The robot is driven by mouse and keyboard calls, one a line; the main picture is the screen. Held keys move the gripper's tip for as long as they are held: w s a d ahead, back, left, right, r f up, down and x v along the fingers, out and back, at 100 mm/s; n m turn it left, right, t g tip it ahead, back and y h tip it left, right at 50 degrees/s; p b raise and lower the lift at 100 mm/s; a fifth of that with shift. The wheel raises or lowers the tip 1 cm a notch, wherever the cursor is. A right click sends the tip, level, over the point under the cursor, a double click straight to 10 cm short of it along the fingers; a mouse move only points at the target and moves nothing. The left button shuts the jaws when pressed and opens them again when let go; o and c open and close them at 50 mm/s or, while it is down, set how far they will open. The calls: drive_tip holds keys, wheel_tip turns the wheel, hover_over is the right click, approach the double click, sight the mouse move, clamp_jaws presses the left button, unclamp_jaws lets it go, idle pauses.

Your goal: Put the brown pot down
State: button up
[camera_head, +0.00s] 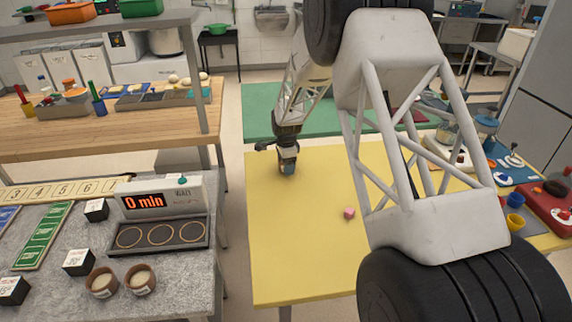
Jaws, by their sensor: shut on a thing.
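My gripper (287,158) is at the far left part of the yellow table (290,230), pointing down and shut on the brown pot. The pot is small in this view and largely hidden by the fingers, so its shape and colour are hard to make out. I cannot tell whether its base touches the yellow top. Two similar brown pots with pale contents and labels, a left one (102,282) and a right one (140,279), stand on the grey stone counter (185,285).
The table's left and front areas are clear. Cups and a red tray (550,205) are at the right. A green surface (262,105) lies behind.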

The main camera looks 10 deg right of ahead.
drive_tip(key=shift+f, duration=0.15)
drive_tip(key=o, duration=1)
drive_tip(key=shift+o, duration=0.2)
wheel_tip(320, 180, up, 12)
drive_tip(key=shift+f, duration=0.15)
drive_tip(key=shift+r, duration=0.3)
idle(0.6)
